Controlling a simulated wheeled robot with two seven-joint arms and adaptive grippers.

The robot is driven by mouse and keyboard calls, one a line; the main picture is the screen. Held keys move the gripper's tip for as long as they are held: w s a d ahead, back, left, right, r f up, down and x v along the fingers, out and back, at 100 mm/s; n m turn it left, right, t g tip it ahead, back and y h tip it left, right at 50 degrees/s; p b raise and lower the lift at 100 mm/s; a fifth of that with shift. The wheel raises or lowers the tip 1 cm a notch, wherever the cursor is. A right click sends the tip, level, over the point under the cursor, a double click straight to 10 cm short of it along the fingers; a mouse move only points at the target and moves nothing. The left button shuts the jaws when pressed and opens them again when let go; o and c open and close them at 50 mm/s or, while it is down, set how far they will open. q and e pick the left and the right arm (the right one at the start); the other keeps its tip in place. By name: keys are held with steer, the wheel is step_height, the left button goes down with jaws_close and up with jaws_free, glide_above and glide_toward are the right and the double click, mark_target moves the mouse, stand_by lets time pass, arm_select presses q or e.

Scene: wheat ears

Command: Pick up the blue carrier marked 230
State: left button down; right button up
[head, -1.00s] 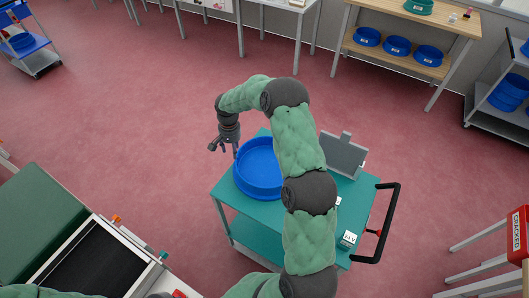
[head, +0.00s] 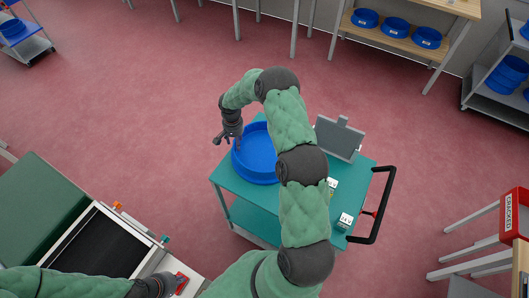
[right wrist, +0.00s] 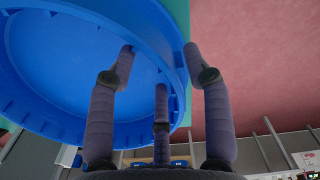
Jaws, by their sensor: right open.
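A large round blue carrier (head: 262,179) stands open side up on the left part of a teal trolley top (head: 232,187). No number can be read on it. My right gripper (head: 228,141) is open at the carrier's far left rim. In the right wrist view the fingers (right wrist: 159,58) stand on both sides of the carrier's wall (right wrist: 150,25). One finger overlaps the inside of the carrier and another is outside; contact cannot be told. My left gripper (head: 163,284) is low at the left, by a red item (head: 180,282); its fingers are unclear.
A grey upright plate (head: 338,138) and small white boxes (head: 345,220) stand on the trolley, right of my right arm. A black handle (head: 385,205) is at its right end. More blue carriers (head: 396,27) sit on a back shelf. A dark-topped bench (head: 95,248) is at lower left.

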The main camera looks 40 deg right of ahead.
steer(key=shift+f, duration=0.6)
jaws_close()
steer(key=shift+w+r, duration=0.1)
